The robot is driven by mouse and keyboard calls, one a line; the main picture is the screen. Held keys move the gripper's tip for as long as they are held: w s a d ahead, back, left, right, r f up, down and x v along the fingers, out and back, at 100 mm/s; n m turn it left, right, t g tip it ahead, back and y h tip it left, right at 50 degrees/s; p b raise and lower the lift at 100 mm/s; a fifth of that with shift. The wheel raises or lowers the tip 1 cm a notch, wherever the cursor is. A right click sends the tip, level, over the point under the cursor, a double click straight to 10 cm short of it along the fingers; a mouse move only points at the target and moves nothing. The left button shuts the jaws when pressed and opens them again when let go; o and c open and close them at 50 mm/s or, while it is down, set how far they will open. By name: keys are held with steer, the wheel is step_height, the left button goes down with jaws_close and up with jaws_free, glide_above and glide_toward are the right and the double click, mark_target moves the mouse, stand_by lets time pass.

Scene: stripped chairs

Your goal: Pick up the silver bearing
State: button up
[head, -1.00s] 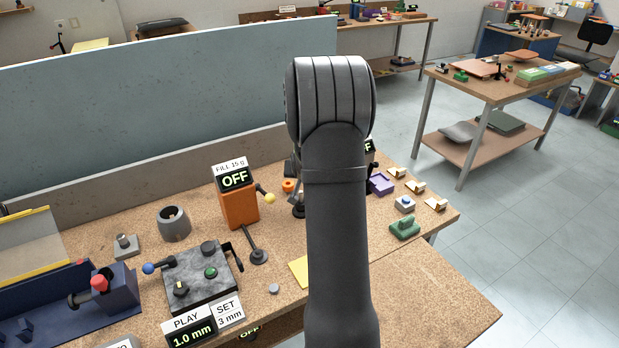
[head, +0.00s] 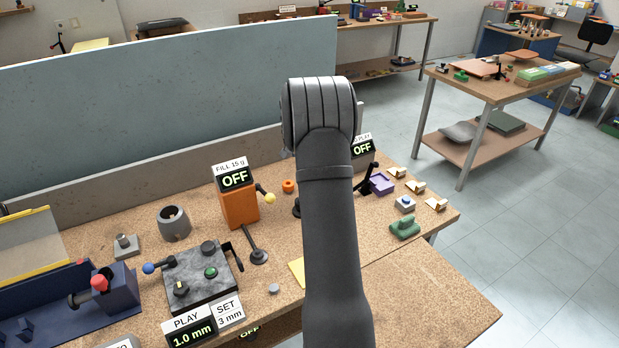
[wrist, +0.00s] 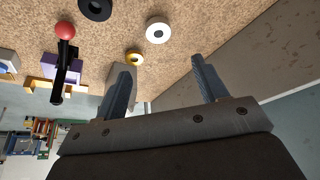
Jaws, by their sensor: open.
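A pale silver-white ring with a dark centre (wrist: 158,30), which looks like the silver bearing, lies flat on the cork-coloured bench top in the wrist view. My gripper (wrist: 161,67) is open, its two fingers apart with nothing held between them. The ring is above the fingertips in the picture, between them sideways and apart from both. In the head view my arm hides the gripper's fingers and I cannot make out the silver bearing.
A black ring (wrist: 97,8) and a small yellow ring (wrist: 135,58) lie near the silver one. A red-knobbed black lever (wrist: 64,60) stands at left. An orange OFF box (head: 239,205) and the grey bench back panel (head: 130,185) stand close by.

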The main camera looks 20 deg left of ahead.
steer(key=x, duration=0.8)
steer(key=s+x, duration=0.1)
steer(key=x, duration=0.1)
steer(key=shift+w+d+f, duration=0.1)
steer(key=shift+w+f, duration=0.1)
steer(key=shift+f, duration=0.3)
steer(key=shift+w+f, duration=0.2)
steer(key=shift+f, duration=0.15)
steer(key=c, duration=1.1)
